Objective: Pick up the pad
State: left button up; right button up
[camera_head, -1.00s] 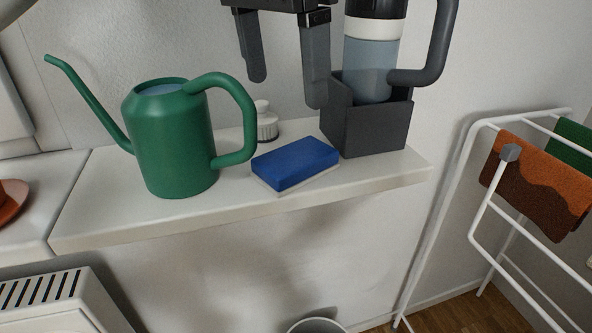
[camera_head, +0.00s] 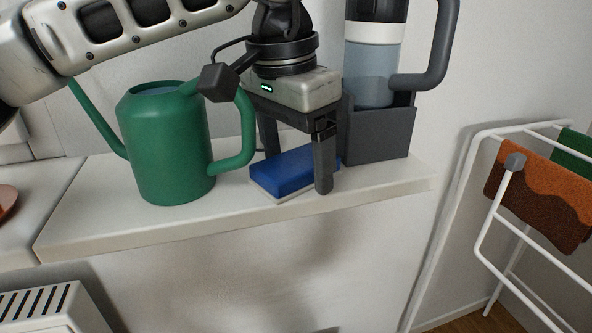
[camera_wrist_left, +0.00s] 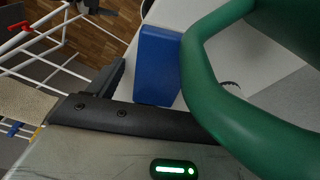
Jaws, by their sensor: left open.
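The blue pad (camera_head: 282,173) lies flat on the white shelf (camera_head: 120,220), between the green watering can and the dark grey holder. My left gripper (camera_head: 296,170) points down over the pad and is open. One finger is in front of the pad's right end, the other is behind its left part near the can's handle. I cannot tell whether either finger touches the pad. In the left wrist view the pad (camera_wrist_left: 157,65) shows beside the can's green handle. My right gripper is not in view.
The watering can (camera_head: 165,145) stands close to the left of my gripper. The grey holder (camera_head: 378,130) with a bottle (camera_head: 370,75) stands close to the right. A white drying rack (camera_head: 480,190) with an orange-brown cloth (camera_head: 545,195) is at far right.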

pick_arm(q)
jog(key=c, duration=1.1)
jog(key=shift+r, duration=0.1)
